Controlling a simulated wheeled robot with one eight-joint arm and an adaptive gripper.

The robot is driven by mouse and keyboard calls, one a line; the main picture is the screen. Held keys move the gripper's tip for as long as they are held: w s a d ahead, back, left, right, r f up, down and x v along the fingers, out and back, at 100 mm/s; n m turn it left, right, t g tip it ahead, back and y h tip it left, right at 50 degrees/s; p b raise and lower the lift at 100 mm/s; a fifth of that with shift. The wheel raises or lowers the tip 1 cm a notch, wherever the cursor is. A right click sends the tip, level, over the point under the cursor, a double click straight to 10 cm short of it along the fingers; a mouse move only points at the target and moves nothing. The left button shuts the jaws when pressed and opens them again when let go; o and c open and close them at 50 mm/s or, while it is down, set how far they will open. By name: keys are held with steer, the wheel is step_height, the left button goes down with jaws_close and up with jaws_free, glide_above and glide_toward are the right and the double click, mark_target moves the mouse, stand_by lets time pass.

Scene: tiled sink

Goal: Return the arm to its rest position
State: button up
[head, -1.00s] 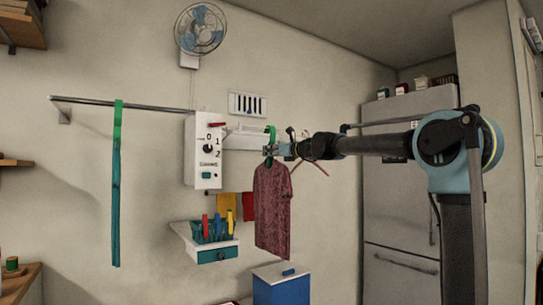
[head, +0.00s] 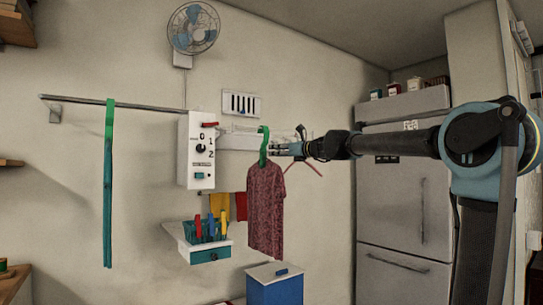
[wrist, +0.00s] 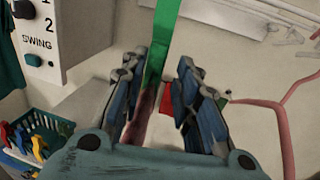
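My gripper (head: 273,149) is at the end of the outstretched arm, just right of a green hanger (head: 264,144) that carries a dark red patterned shirt (head: 266,208) by the wall rack. In the wrist view my gripper (wrist: 160,66) has its two fingers spread apart. The green hanger (wrist: 162,40) shows in the gap between them, with a strip of the shirt (wrist: 144,112) below it. I see no finger closed on the hanger. The shirt hangs upright.
A thin red hanger (head: 305,165) is close beside my gripper, also in the wrist view (wrist: 287,125). A white switch box (head: 197,150), a caddy of colored tools (head: 205,240) and a blue bin (head: 275,290) are nearby. A fridge (head: 405,190) stands behind the arm.

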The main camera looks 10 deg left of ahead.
steer(key=shift+v, duration=1.75)
steer(key=s+d+f+n+g+h, duration=0.2)
steer(key=s+d+f+n+h, duration=0.3)
steer(key=f, duration=1.4)
steer(key=s+d+f+n+g+h, duration=0.2)
steer(key=s+d+f+n+h, duration=0.3)
steer(key=s+d+f+n, duration=0.6)
steer(key=s+d+f+n+g+h, duration=0.3)
steer(key=s+d+f+n+h, duration=0.2)
steer(key=s+d+f, duration=1.5)
steer(key=d+f+n, duration=0.3)
steer(key=d+f, duration=0.2)
steer(key=f, duration=0.3)
steer(key=shift+d+f+h, duration=0.15)
steer(key=shift+d+h, duration=0.15)
steer(key=shift+h, duration=0.1)
steer(key=shift+w+f, duration=0.2)
steer(key=shift+w, duration=0.2)
